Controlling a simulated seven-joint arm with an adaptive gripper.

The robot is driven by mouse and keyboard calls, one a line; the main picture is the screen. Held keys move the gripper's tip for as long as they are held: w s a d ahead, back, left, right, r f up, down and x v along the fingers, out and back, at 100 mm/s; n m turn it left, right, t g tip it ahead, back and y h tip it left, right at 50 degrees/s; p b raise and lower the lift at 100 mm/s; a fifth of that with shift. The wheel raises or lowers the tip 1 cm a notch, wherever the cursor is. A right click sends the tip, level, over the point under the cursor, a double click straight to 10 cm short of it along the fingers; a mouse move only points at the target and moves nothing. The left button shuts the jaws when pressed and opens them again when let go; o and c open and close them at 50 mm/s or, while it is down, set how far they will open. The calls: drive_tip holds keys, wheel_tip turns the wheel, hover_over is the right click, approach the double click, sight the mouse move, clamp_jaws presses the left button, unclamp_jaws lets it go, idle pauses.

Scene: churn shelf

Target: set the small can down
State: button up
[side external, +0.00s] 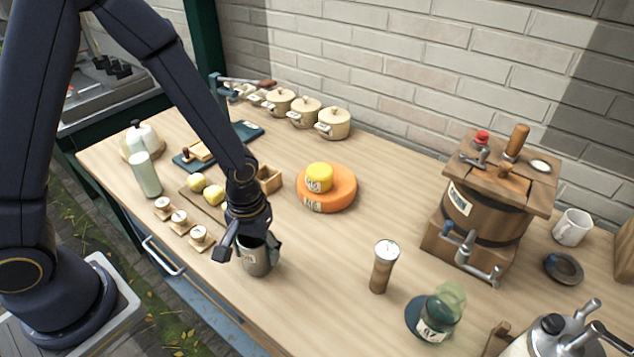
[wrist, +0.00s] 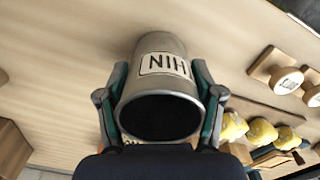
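The small can is a grey metal cylinder (side external: 258,260) with a pale label, near the front edge of the table. In the wrist view the can (wrist: 158,90) shows its dark open mouth and a label reading "NIH", upside down or mirrored. My gripper (side external: 254,243) points down over the can. In the wrist view its two fingers (wrist: 160,68) lie along both sides of the can and appear to press on it. Whether the can's base touches the table is hard to tell.
Wooden stands with white discs (side external: 179,218) and yellow balls (side external: 213,195) sit left of the can. An orange disc with a yellow piece (side external: 338,192) is behind it. A brown cylinder (side external: 382,266) stands to the right, with bare tabletop (side external: 318,258) between.

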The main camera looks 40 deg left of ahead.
drive_tip(key=shift+o, duration=1.1)
wheel_tip(320, 180, up, 12)
drive_tip(key=s+a+r+m+t, duration=0.2)
drive_tip(key=s+a+r, duration=0.2)
drive_tip(key=r, duration=0.3)
drive_tip(key=s+a+r+m+t, duration=0.2)
drive_tip(key=s+a+r+t, duration=0.1)
drive_tip(key=s+a+r, duration=0.1)
wheel_tip(320, 180, up, 3)
drive_tip(key=shift+s+a+f+m+t, duration=0.1)
drive_tip(key=shift+s+a+m+t, duration=0.2)
drive_tip(key=shift+a, duration=0.15)
